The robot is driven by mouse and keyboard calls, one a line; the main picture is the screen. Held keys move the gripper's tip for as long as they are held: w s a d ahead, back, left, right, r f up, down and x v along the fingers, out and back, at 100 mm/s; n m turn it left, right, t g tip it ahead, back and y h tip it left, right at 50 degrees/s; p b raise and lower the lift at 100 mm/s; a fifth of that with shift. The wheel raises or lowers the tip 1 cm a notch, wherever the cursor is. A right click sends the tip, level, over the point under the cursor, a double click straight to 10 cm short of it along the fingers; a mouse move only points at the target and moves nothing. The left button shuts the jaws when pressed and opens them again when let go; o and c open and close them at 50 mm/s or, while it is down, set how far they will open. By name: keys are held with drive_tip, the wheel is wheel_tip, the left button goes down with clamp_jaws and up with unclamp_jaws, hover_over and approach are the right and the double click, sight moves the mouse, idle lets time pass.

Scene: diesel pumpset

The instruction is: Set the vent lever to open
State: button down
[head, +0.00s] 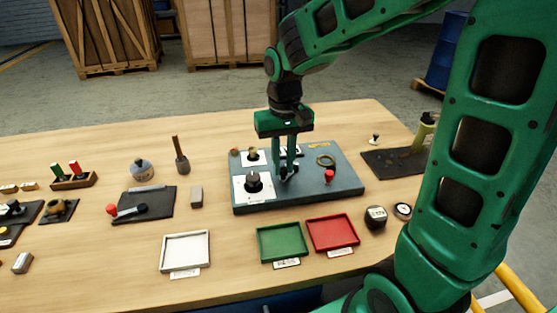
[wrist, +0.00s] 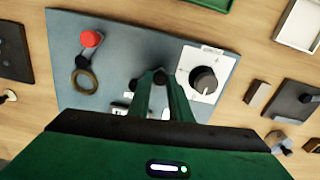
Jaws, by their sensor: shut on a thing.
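The blue-grey panel (head: 305,196) lies on the wooden table; it also shows in the wrist view (wrist: 120,40). My gripper (head: 287,172) reaches down onto the middle of the panel. Its two green fingers (wrist: 160,80) are shut on a small dark lever (wrist: 160,76), which I take to be the vent lever. The fingers hide most of it, and I cannot read its setting. Left of the gripper in the head view is a black knob (head: 254,182) on a white plate. Right of it are a red knob (head: 329,175) and a brass ring (head: 326,160).
A green tray (head: 262,257), a red tray (head: 358,243) and a white tray (head: 165,268) stand in front of the panel. A dark plate with a red-knobbed handle (head: 112,210) lies to the left. A small grey block (head: 196,197) is beside the panel.

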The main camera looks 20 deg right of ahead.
drive_tip(key=n, duration=0.1)
drive_tip(key=s+d+n, duration=0.1)
drive_tip(key=n, duration=0.3)
drive_tip(key=shift+s+d, duration=0.35)
drive_tip(key=shift+d, duration=0.05)
idle(0.3)
drive_tip(key=c, duration=1.6)
unclamp_jaws()
wheel_tip(320, 180, up, 11)
drive_tip(key=shift+f, duration=0.1)
drive_tip(key=s+d+f+m, duration=0.3)
drive_tip(key=s+d, duration=0.2)
drive_tip(key=s, duration=0.2)
drive_tip(key=s+d+f+m, duration=0.2)
drive_tip(key=s+d+m, duration=0.1)
drive_tip(key=s+d, duration=0.2)
drive_tip(key=s+d+f+m, duration=0.3)
drive_tip(key=s+d+m, duration=0.1)
drive_tip(key=s, duration=0.4)
drive_tip(key=shift+s+d+f, duration=0.35)
drive_tip(key=shift+s+d, duration=0.05)
drive_tip(key=shift+d, duration=0.05)
